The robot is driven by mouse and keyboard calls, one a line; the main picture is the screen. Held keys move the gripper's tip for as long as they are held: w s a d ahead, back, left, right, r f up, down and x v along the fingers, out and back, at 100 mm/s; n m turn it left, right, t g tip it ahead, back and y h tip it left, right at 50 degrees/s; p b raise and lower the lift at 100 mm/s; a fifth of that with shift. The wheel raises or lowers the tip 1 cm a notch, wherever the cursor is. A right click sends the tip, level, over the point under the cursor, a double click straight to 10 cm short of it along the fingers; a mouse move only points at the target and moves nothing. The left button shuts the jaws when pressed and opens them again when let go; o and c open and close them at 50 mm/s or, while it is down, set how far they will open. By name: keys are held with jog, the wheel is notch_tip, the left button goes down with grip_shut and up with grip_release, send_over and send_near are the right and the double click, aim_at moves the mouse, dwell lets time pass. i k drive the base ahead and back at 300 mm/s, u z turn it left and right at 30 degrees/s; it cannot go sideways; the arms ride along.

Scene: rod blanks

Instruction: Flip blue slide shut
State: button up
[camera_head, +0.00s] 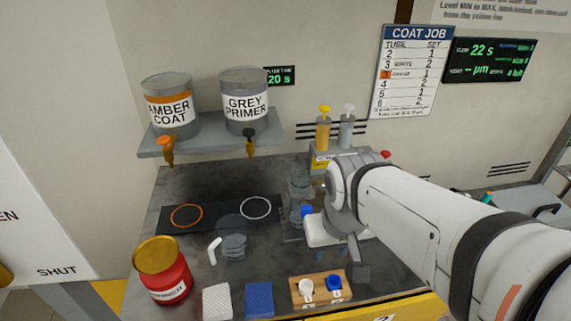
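A small blue piece (306,211), which may be the blue slide, shows low on a clear upright apparatus (300,187) at the centre of the bench. Whether it is open or shut is too small to tell. My gripper (352,262) hangs from the white arm just right of and in front of it, above the bench. The arm and wrist hide part of the apparatus and its right side. The gripper's fingers are small and partly hidden, so their opening is unclear, and I see nothing clearly held.
A clear jug (233,240) with a white handle stands left of the apparatus. A red tin (163,272), a white pad (217,301), a blue pad (259,299) and a wooden block (308,292) line the front. Two paint cans stand on a shelf (212,139) behind.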

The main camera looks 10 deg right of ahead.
aim_at(305, 209)
jog(key=u, duration=0.05)
jog(key=k, duration=0.5)
jog(key=z, duration=1.05)
jog(key=k, duration=0.7)
jog(key=u, duration=0.95)
jog(key=i, duration=1)
jog(key=u, duration=0.05)
